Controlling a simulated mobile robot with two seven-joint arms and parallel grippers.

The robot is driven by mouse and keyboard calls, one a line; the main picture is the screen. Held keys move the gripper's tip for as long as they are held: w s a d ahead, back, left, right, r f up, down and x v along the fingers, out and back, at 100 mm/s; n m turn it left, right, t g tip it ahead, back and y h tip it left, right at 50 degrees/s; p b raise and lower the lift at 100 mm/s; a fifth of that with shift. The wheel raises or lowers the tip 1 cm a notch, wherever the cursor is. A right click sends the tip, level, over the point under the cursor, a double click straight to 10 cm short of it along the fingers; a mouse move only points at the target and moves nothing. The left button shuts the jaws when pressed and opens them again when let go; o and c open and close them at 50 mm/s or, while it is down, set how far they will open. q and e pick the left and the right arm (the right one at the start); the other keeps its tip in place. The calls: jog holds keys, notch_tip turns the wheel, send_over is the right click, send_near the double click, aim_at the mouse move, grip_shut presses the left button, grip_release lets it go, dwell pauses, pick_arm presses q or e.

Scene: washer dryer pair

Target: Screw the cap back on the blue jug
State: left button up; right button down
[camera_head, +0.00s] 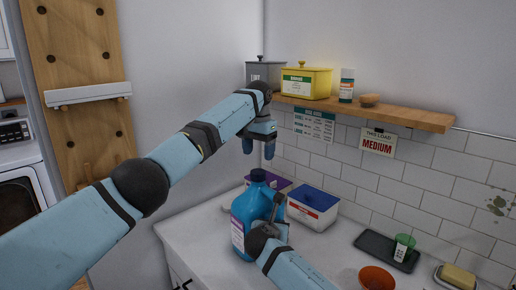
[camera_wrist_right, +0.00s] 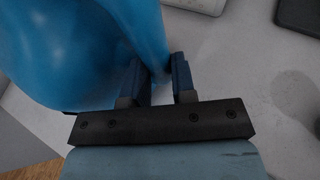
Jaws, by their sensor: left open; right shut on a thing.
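The blue jug (camera_head: 243,217) stands upright on the white counter, with a white and purple label on its side. A dark blue cap (camera_head: 258,175) sits at the top of its neck; whether it is threaded on cannot be told. My left gripper (camera_head: 258,150) is open and empty, pointing down just above the cap and apart from it. My right gripper (camera_head: 277,208) is at the jug's right side, shut on the handle. In the right wrist view the jug (camera_wrist_right: 60,50) fills the upper left, and its handle (camera_wrist_right: 150,35) runs down to the fingers (camera_wrist_right: 158,82).
A white box with a blue lid (camera_head: 313,204) stands close right of the jug, and a purple box (camera_head: 278,183) behind it. A dark tray with a green cup (camera_head: 404,246), an orange bowl (camera_head: 376,278) and a soap dish (camera_head: 457,278) lie right. A wooden shelf (camera_head: 400,115) hangs above.

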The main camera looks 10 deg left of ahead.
aim_at(258, 172)
pick_arm(q)
jog(key=n, duration=0.6)
jog(key=shift+r+n, duration=0.15)
jog(key=shift+n, duration=0.25)
jog(key=n, duration=0.4)
jog(key=shift+s, duration=0.1)
jog(key=n, duration=0.4)
jog(key=shift+r, duration=0.15)
jog(key=n, duration=0.5)
jog(key=shift+r+n, duration=0.1)
jog(key=shift+n, duration=0.2)
jog(key=shift+f, duration=4)
